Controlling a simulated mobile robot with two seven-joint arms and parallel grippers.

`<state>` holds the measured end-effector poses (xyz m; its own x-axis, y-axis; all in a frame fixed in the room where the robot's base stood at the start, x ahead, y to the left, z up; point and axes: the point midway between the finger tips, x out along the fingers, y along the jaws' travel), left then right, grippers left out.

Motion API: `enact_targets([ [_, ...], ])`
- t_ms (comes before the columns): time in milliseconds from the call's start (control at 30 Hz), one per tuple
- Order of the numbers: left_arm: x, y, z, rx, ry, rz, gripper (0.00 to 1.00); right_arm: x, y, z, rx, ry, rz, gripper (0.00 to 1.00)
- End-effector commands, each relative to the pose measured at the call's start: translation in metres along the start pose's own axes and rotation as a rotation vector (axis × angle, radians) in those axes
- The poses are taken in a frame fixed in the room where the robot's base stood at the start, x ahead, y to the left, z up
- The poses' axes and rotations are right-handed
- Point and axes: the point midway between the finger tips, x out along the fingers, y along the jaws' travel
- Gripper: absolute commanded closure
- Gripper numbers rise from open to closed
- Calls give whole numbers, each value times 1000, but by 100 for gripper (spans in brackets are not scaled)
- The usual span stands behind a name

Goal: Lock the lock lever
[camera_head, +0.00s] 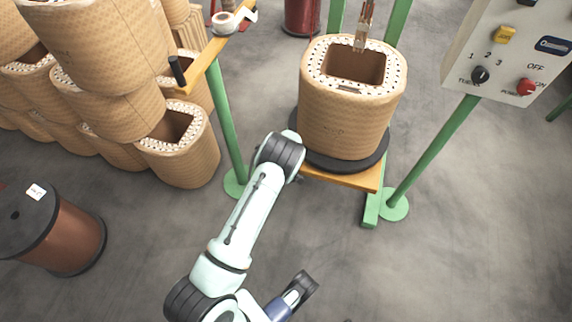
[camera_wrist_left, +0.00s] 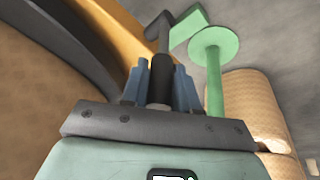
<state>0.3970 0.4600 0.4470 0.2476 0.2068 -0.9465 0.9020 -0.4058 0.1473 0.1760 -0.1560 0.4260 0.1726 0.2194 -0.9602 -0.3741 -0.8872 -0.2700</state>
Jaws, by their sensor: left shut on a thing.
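In the left wrist view the lock lever is a grey rod with a black grip (camera_wrist_left: 160,95). My left gripper (camera_wrist_left: 161,78) has its two blue-grey fingers on either side of the grip and is shut on it. The rod runs away from the fingers beside the orange base (camera_wrist_left: 112,30). In the head view my left arm reaches to the near left edge of the turntable (camera_head: 345,162) under the large wound coil (camera_head: 348,118). There my arm and the coil hide the fingers and the lever. My right gripper shows in neither view.
A control panel (camera_head: 510,70) stands at the right on a green post (camera_head: 435,150). Another green post (camera_head: 224,115) stands left of the coil. Stacked coils (camera_head: 115,100) fill the left, and a copper wire spool (camera_head: 75,240) sits below them. The floor at lower right is clear.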

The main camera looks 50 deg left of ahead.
Motion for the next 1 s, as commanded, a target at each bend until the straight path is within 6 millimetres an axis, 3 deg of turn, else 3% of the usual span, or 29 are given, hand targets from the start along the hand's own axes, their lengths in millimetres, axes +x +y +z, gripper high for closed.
enact_targets([
  [33, 3, 0, 9, 6, -14, -11, 100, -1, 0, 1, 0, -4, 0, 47],
  [500, 2, 2, 9, 10, -6, -17, 100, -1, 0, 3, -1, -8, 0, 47],
  [533, 2, 2, 10, 11, -6, -17, 68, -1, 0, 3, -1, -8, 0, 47],
  [567, 2, 2, 9, 11, -6, -17, 64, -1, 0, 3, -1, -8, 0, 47],
  [867, -1, 2, 4, 8, 5, -15, 64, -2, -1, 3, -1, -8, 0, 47],
  [1000, -16, 3, 3, 7, 6, -14, 64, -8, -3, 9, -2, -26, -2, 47],
])
